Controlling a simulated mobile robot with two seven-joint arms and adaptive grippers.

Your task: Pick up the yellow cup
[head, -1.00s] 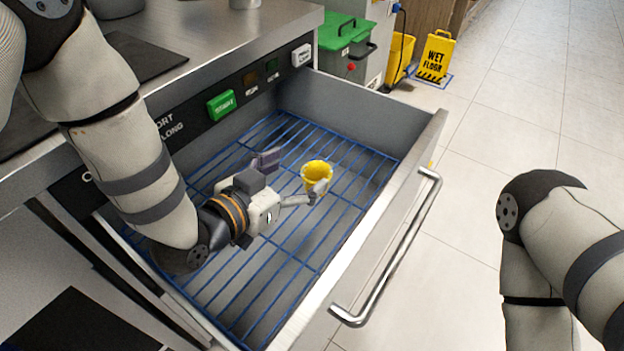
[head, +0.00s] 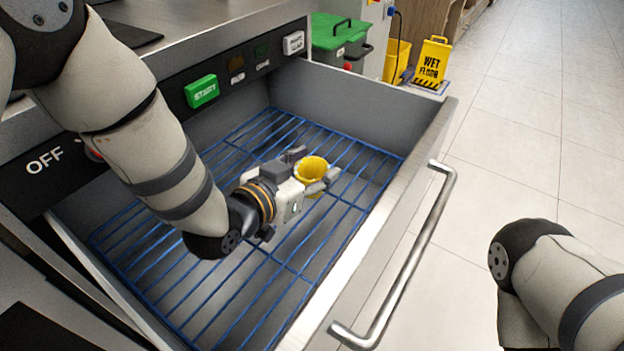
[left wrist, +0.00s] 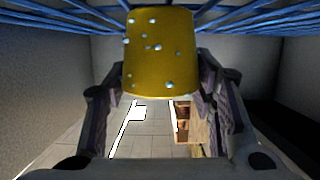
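The yellow cup (head: 313,167) stands upright on the blue wire rack inside the open drawer. My left gripper (head: 313,171) is at the cup, with one finger on each side of it. In the left wrist view the cup (left wrist: 160,55) fills the gap between the fingers, and the fingertips lie close against its sides. The gripper looks shut on the cup. The cup shows pale droplets or specks in that view. The exact contact is hard to see. My right gripper is not in view; only part of my right arm shows.
The drawer's metal front and handle (head: 400,270) lie to the right of the cup. The blue rack (head: 170,285) is otherwise bare. The control panel with a green start button (head: 201,91) is behind. A wet floor sign (head: 432,62) and green bin (head: 338,36) stand beyond.

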